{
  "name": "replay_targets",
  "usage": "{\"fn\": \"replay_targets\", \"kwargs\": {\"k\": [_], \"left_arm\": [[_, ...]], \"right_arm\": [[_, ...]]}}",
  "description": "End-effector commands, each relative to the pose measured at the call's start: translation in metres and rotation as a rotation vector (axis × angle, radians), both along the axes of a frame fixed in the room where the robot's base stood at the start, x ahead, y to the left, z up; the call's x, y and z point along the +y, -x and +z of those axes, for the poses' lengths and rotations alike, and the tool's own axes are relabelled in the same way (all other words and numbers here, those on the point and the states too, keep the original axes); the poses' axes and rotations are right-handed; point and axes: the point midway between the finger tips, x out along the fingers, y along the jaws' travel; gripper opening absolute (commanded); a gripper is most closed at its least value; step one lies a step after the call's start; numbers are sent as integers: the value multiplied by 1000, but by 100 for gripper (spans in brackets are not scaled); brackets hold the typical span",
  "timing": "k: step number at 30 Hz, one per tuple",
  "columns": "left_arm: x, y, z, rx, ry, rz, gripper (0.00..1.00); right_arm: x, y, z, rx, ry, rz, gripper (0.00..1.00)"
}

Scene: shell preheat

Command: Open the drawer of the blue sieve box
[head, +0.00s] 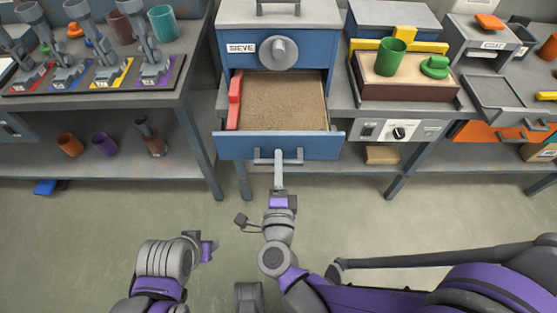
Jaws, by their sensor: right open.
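The blue sieve box (228,50) stands in the middle of the bench, with a SIEVE label and a grey knob on its front. Its drawer (228,147) is pulled out toward me and holds brown sand (285,98); a red piece (234,100) lies along its left side. My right gripper (278,160) is open at the grey drawer handle (298,158), overlapping its middle in the view; whether it touches cannot be told. My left gripper (209,250) is low over the floor, left of the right arm and away from the drawer; its jaws are unclear.
To the left a bench (190,75) carries several grey clamps and cups, with more cups on the shelf below.

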Motion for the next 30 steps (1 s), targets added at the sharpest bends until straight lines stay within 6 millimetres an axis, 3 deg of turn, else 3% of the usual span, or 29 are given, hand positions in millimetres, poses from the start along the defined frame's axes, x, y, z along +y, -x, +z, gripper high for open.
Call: {"fn": "replay_targets", "kwargs": {"k": [9,13,18,30], "left_arm": [[0,0,2,-1,0,0,50],[0,0,1,-1,0,0,50],[0,0,1,0,0,0,50],[0,0,1,0,0,0,50]], "right_arm": [[1,65,1,-1,0,5,48],[1,83,0,0,-1,4,48],[0,95,0,0,2,0,48],[-1,95,0,0,2,-1,48]]}}
